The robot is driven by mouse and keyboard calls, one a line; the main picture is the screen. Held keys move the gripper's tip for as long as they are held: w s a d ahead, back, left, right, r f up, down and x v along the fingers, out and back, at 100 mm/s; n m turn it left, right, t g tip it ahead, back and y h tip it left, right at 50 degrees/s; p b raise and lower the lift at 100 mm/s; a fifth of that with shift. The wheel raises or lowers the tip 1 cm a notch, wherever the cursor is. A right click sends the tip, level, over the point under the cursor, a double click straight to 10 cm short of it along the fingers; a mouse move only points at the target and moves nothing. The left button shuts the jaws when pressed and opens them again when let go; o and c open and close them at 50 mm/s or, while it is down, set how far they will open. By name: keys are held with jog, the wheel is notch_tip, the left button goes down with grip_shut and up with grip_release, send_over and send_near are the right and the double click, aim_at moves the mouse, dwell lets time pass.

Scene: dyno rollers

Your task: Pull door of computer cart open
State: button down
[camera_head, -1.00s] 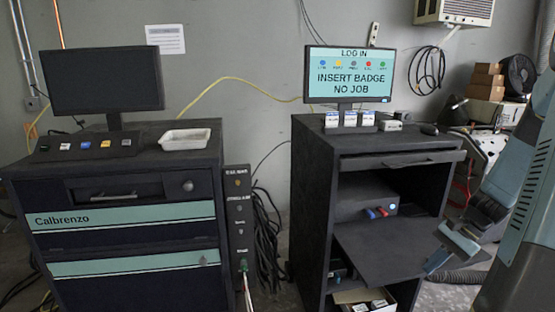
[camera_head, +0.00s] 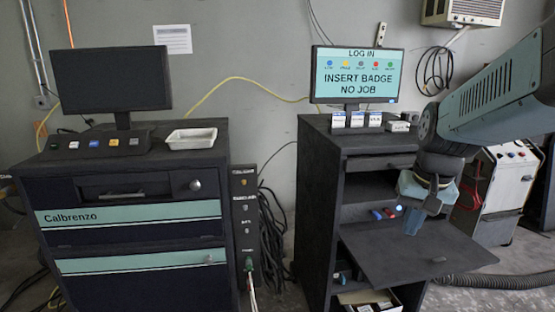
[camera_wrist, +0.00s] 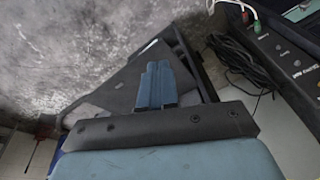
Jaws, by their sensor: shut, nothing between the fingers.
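The dark computer cart (camera_head: 319,180) stands right of centre in the head view, with a lit "INSERT BADGE" monitor (camera_head: 356,76) on top. In the wrist view, the shut fingers (camera_wrist: 155,85) lie over a dark panel (camera_wrist: 118,85), likely the door.
A Calbrenzo cabinet (camera_head: 130,217) with a white tray (camera_head: 190,138) stands at left. Black cables (camera_head: 272,230) hang between it and the cart. A white machine (camera_head: 497,195) and a grey floor hose (camera_head: 500,282) are at right. A box (camera_head: 370,300) sits under the door.

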jog(key=s+a+r+n+t, duration=0.3)
jog(key=s+r, duration=0.2)
jog(key=shift+s+a+r, duration=0.2)
jog(key=shift+s+r, duration=0.05)
jog(key=c, duration=1.8)
grip_release()
jog(key=shift+s+r, duration=0.1)
jog(key=shift+s, duration=0.05)
jog(key=o, duration=0.3)
jog(key=shift+a, duration=0.15)
